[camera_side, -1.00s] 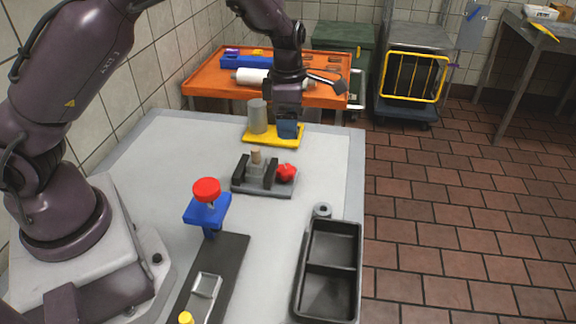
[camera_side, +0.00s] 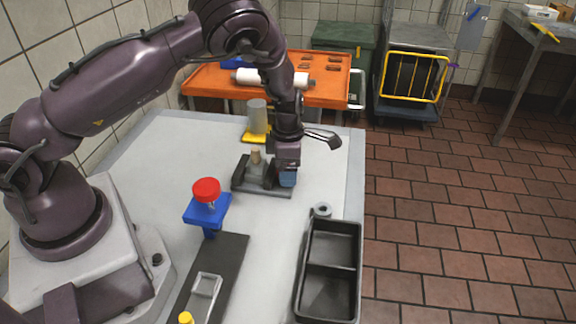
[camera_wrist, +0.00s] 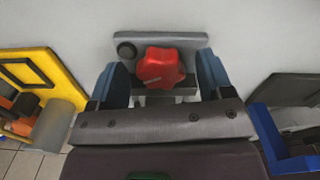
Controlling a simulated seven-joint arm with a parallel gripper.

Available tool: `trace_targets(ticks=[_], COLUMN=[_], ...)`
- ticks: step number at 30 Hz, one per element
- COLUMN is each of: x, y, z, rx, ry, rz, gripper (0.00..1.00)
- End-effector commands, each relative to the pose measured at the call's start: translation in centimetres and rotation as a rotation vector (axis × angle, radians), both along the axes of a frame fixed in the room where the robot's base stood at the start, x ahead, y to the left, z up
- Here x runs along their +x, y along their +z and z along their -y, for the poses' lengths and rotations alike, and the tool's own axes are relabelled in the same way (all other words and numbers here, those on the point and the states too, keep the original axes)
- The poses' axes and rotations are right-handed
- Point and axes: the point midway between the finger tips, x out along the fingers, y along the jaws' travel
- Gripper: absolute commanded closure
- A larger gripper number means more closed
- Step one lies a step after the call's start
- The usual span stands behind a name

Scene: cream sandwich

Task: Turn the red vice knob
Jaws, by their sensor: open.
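The red vice knob (camera_wrist: 161,67) shows in the wrist view between the two blue fingers of my gripper (camera_wrist: 163,84), with a gap on each side. The fingers are open and do not appear to touch it. In the side view my gripper (camera_side: 287,180) points down at the right end of the grey vice (camera_side: 240,175) and hides the knob there. The vice has dark jaws with a tan peg (camera_side: 256,156) standing between them. Part of the vice's grey base (camera_wrist: 190,38) shows behind the knob in the wrist view.
A yellow base with a grey cylinder (camera_side: 257,113) stands behind the vice. In front are a blue stand with a red round top (camera_side: 206,190), a dark board (camera_side: 233,262) and a black two-part tray (camera_side: 357,270). An orange cart (camera_side: 205,82) stands beyond the table.

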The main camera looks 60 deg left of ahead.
Motion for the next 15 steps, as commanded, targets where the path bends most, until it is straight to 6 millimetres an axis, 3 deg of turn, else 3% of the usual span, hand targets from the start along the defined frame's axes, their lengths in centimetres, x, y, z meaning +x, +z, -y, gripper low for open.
trace_targets(ticks=[7,13,15], x=[0.01,0.01,0.00], y=[-0.06,-0.04,-0.03], z=[0.01,0.01,0.01], rx=[0.000,0.000,0.000], ry=[0.000,0.000,0.000], rz=[0.000,0.000,0.000], gripper=[0.27,0.73,0.76])
